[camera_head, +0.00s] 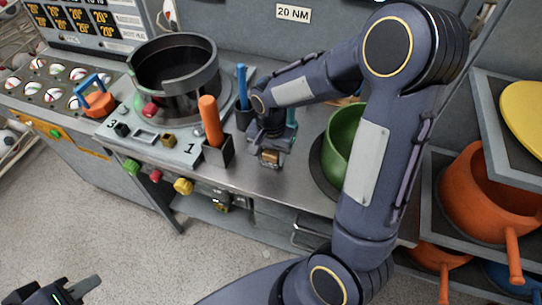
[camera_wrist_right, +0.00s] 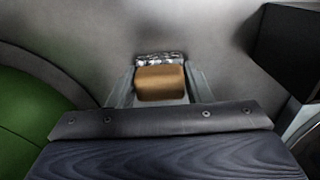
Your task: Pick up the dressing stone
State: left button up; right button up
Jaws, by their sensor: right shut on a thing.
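The dressing stone (camera_wrist_right: 160,82), a small tan block with a rough silvery strip along one side, sits between the two fingers of my right gripper (camera_wrist_right: 160,86) in the right wrist view. The fingers are shut on it from both sides. In the head view the stone (camera_head: 269,158) shows small and tan at the tip of my right gripper (camera_head: 268,156), over the steel bench beside the box with the orange handle. I cannot tell whether it touches the bench. My left gripper (camera_head: 82,288) is at the bottom left, away from the bench; its jaw opening is unclear.
A green bowl (camera_head: 340,142) stands close to the right of my right gripper. To its left are a dark holder with an orange handle (camera_head: 210,120) and a cup with blue tools (camera_head: 243,88). A round press pot (camera_head: 175,75) stands further left. Shelves with orange pots (camera_head: 490,200) are at right.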

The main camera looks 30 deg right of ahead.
aim_at(272, 152)
jog(key=shift+r, duration=0.6)
notch_tip(272, 152, up, 2)
jog(key=shift+s+r, duration=0.1)
jog(key=shift+r, duration=0.1)
jog(key=s+d+r+b, duration=0.1)
jog(key=s+d+r, duration=0.3)
jog(key=s+r, duration=0.5)
jog(key=s, duration=0.4)
jog(key=shift+s+r+b, duration=0.15)
jog(key=shift+r+b, duration=0.05)
jog(key=shift+b, duration=0.2)
